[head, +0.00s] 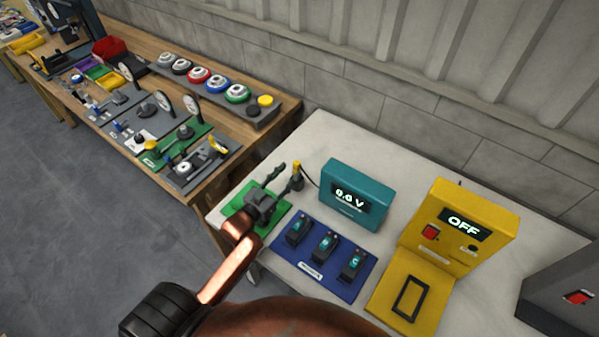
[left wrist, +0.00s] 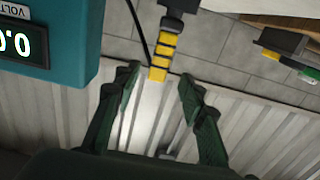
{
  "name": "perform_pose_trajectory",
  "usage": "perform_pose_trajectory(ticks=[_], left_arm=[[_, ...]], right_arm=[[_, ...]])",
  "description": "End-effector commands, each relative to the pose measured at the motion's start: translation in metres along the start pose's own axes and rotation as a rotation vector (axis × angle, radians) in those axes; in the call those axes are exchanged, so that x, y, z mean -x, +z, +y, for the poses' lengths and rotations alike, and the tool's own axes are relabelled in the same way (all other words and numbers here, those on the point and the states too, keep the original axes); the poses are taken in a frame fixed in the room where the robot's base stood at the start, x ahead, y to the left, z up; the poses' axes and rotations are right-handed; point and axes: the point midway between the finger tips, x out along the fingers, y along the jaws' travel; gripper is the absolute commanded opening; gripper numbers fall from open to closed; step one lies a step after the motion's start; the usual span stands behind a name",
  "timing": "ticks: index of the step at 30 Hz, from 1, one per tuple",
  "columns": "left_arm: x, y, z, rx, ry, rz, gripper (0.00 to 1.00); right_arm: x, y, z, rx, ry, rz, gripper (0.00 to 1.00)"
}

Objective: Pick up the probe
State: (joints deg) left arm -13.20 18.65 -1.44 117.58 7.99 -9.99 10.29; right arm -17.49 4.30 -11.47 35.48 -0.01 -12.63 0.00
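The probe (head: 296,167) has a yellow end in the head view and stands beside the teal voltmeter (head: 353,194), which reads 0.0 V. In the left wrist view the probe (left wrist: 165,48) is a yellow and black banded stick with a dark block at its top. My left gripper (head: 284,178) is open. In the left wrist view its two fingers (left wrist: 160,80) are spread, with the probe's yellow end between or just beyond the tips. Clear gaps show on both sides; contact cannot be seen. My right gripper is not in view.
A green plate (head: 237,205) lies below my left gripper. A blue panel (head: 342,281) with three switches and a yellow unit reading OFF (head: 484,229) stand to the right. A black cable (left wrist: 137,30) runs near the probe. A wooden bench (head: 283,109) holds several parts.

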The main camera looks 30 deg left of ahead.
Motion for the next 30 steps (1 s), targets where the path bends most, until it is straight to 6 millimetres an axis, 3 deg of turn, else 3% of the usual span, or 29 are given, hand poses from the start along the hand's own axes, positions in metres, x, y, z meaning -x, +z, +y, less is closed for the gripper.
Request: perform_pose_trajectory(ticks=[3,10,20,30], left_arm=[[-0.013,0.000,0.001,0.001,-0.001,0.000,0.38],[-0.046,0.000,0.003,0.001,0.000,-0.002,0.38],[-0.054,0.000,0.004,0.000,0.002,-0.004,0.38],[-0.054,0.000,0.004,0.000,0.002,-0.004,0.14]], right_arm=[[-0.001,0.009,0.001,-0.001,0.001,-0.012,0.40],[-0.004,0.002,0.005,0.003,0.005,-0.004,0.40],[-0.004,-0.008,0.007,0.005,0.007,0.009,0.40],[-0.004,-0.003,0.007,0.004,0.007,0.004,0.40]])
